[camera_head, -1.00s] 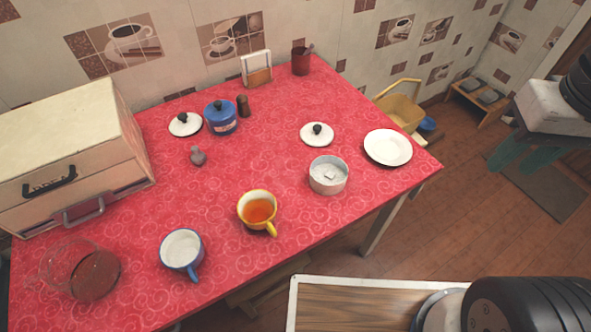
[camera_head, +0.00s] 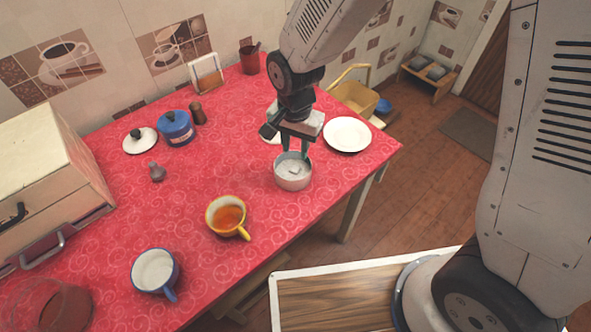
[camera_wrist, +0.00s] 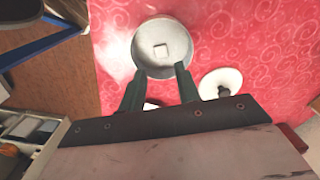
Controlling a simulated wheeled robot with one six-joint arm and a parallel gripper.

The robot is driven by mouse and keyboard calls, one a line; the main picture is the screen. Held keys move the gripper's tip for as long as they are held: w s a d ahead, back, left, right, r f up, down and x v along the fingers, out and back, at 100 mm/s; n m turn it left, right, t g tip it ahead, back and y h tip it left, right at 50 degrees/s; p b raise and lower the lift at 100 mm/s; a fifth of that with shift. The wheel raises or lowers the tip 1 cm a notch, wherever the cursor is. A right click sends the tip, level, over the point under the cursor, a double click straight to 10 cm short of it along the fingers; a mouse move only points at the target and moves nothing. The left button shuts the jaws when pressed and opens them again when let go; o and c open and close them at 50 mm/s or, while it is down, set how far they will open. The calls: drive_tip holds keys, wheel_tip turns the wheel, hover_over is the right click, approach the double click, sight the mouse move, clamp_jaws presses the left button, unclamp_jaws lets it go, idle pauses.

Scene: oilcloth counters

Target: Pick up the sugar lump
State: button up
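The sugar lump (camera_head: 293,170) is a small pale block lying on the floor of a round grey-white bowl (camera_head: 279,182) near the right part of the red table. It also shows in the wrist view (camera_wrist: 161,51), near the middle of the bowl (camera_wrist: 140,64). My gripper (camera_head: 295,153) points down over the back rim of the bowl. Its two green fingers are apart with nothing between them. In the wrist view the fingertips (camera_wrist: 160,70) appear just short of the lump, over the bowl's near edge. I cannot tell their exact height.
A white lid (camera_head: 269,138) lies behind the bowl, partly hidden by my gripper. A white plate (camera_head: 347,135) is to the right. A yellow cup of tea (camera_head: 213,222) and a blue-rimmed cup (camera_head: 150,284) stand to the left. Red tablecloth (camera_head: 225,170) around them is clear.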

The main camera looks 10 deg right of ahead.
sight(293, 171)
drive_tip(key=f, duration=0.8)
drive_tip(key=shift+s+a+f, duration=0.1)
drive_tip(key=shift+s+a, duration=0.05)
drive_tip(key=shift+a, duration=0.1)
clamp_jaws()
